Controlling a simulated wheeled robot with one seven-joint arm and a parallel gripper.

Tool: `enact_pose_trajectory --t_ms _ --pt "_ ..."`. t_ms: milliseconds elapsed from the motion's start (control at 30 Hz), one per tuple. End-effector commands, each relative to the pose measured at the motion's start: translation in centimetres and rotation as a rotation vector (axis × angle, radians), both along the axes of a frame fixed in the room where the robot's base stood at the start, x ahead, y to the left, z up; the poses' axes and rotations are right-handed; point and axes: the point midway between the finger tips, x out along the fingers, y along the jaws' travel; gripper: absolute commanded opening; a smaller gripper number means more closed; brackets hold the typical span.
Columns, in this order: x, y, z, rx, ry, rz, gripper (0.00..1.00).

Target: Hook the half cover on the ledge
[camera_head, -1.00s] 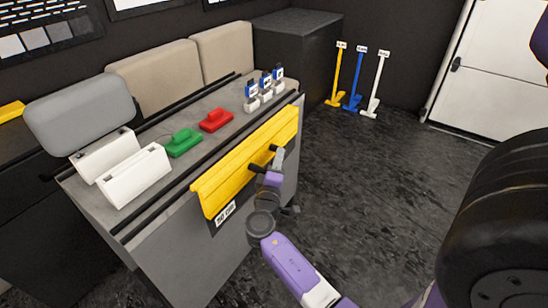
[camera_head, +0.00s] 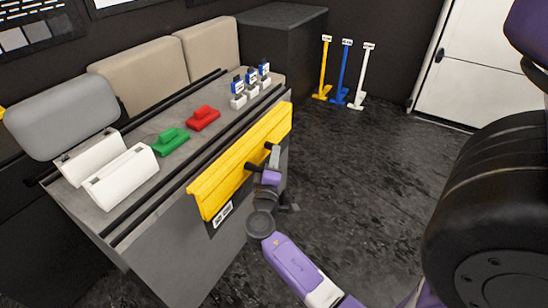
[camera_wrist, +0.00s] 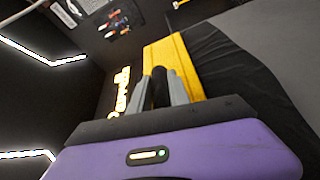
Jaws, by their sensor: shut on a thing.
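The half cover is a long yellow panel (camera_head: 222,186) with black handles, held along the front of the grey counter in the head view. My gripper (camera_head: 270,162) is at its right half, shut on a black handle. In the wrist view the fingers (camera_wrist: 162,90) close around this dark handle, and the yellow panel (camera_wrist: 172,52) lies just beyond. The counter's front edge, with a dark rail (camera_head: 150,212), runs beside the cover's upper edge. I cannot tell whether the cover touches the ledge or hangs apart from it.
On the counter stand white blocks (camera_head: 122,180), a green tool (camera_head: 171,141), a red tool (camera_head: 203,118) and small blue-and-white bottles (camera_head: 251,84). A dark plate with a white label (camera_head: 222,214) shows below the cover.

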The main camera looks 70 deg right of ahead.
Motion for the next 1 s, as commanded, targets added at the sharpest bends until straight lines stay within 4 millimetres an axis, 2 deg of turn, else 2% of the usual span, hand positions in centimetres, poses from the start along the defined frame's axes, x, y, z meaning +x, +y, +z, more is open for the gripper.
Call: enact_pose_trajectory --t_ms 300,467,1000 --pt "0.0 0.0 4.1 -0.001 0.0 0.0 0.0" --pt "0.0 0.0 5.7 0.0 0.0 0.0 0.0" --pt "0.0 0.0 5.8 0.0 0.0 0.0 0.0"
